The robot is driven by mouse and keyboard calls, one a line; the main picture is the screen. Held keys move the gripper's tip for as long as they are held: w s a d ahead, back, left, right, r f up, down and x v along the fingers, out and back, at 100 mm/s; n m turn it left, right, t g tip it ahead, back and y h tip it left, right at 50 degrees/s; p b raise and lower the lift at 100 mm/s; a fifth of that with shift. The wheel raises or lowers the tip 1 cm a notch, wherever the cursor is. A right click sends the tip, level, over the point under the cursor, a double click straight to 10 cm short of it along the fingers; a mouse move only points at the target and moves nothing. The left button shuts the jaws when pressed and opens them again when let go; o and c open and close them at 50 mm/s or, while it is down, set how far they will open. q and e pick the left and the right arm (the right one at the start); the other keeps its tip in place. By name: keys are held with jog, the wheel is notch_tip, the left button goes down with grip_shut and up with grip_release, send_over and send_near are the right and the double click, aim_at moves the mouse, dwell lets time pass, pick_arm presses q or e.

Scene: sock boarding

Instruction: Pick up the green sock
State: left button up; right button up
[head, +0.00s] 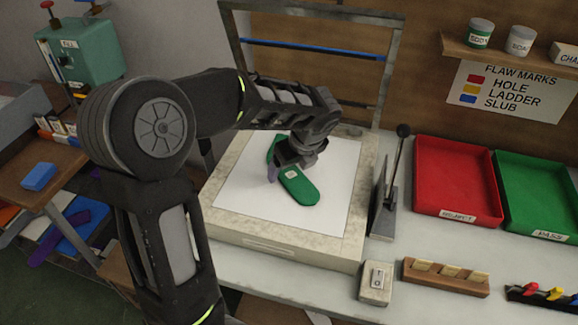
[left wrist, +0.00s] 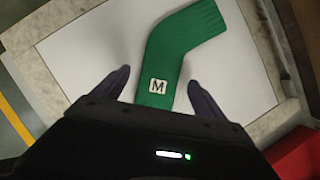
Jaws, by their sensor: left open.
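The green sock (head: 299,187) lies flat on the white panel of the pale stone-framed board (head: 233,217). It has a small white tag; in the left wrist view the sock (left wrist: 184,50) bends to the upper right and the tag reads M. My left gripper (head: 283,170) is over the sock in the head view and hides its middle. In the left wrist view the open fingers (left wrist: 158,88) stand apart on either side of the sock, near the tag, with nothing between them clearly gripped. I cannot tell the height of the fingertips above the panel. My right gripper is not in view.
A red tray (head: 455,178) and a green tray (head: 540,190) stand on the right. A dark upright stand (head: 384,205) is close to the board's right edge. A metal frame with a blue bar (head: 312,49) rises behind. A switch box (head: 375,283) sits in front.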

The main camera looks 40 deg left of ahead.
pick_arm(q)
jog(key=shift+f, duration=0.2)
jog(key=shift+f, duration=0.1)
jog(key=shift+c, duration=0.3)
dwell(0.4)
jog(key=c, duration=1.3)
